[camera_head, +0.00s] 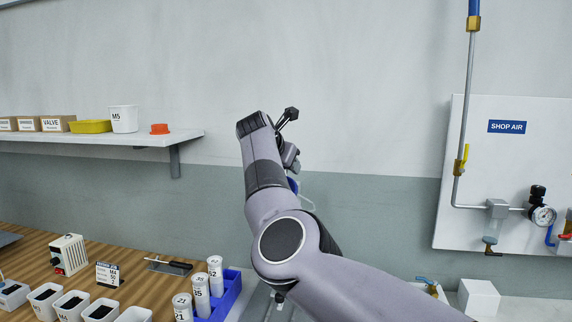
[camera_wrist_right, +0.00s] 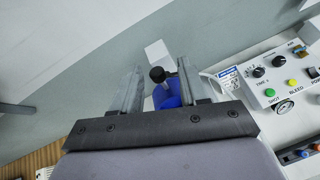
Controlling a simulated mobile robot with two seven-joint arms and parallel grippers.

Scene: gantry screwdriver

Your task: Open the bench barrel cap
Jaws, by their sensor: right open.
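My left gripper is not in view.
In the wrist view, a control box (camera_wrist_right: 283,75) with knobs and buttons stands at right. In the head view, a blue rack (camera_head: 228,295) holds white labelled cylinders. Several small bins (camera_head: 72,304) sit on the wooden bench. A shelf (camera_head: 100,138) hangs at left; a shop-air panel (camera_head: 508,170) is at right.

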